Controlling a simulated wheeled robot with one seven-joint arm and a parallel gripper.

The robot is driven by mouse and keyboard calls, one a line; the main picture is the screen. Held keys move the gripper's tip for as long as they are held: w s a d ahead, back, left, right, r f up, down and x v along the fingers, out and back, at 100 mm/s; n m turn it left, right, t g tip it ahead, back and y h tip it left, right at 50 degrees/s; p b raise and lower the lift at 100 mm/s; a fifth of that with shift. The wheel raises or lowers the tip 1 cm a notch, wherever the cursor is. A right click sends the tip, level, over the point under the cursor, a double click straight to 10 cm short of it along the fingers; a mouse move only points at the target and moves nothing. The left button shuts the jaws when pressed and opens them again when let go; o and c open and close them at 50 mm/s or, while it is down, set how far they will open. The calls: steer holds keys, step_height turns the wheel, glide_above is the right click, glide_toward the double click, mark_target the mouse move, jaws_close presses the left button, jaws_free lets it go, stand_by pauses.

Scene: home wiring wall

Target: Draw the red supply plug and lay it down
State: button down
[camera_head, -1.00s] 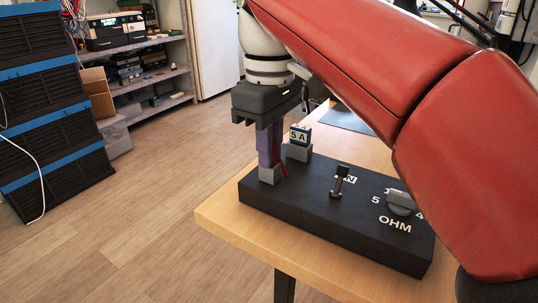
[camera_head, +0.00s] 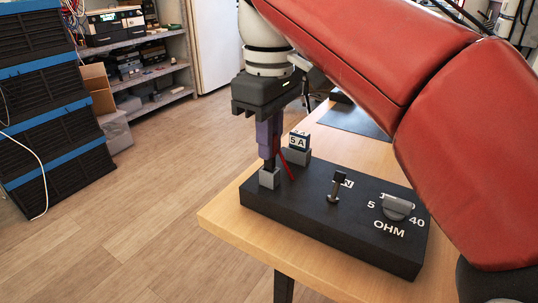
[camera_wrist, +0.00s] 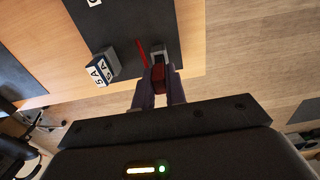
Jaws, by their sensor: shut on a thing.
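My gripper (camera_head: 269,157) is above the left end of the black board, its purple fingers pointing down at a grey socket block (camera_head: 269,179). In the wrist view the fingertips (camera_wrist: 160,80) are shut on the red supply plug (camera_wrist: 158,72), with the grey block (camera_wrist: 160,50) just beyond. In the head view a dark piece shows between fingertips and block; the red plug body is hidden there by the fingers. I cannot tell whether any of the plug is still inside the block. A thin red bar (camera_head: 287,167) stands tilted beside the block.
The black board (camera_head: 315,232) lies on a wooden table (camera_head: 222,218). It carries a "5 A" block (camera_head: 299,142), a black-topped lever (camera_head: 337,186) and a grey OHM knob (camera_head: 397,207). Bare wood lies along the front and left edges.

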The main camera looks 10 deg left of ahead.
steer(key=shift+r+p, duration=1.3)
steer(key=shift+r, duration=0.1)
steer(key=shift+s+f, duration=0.1)
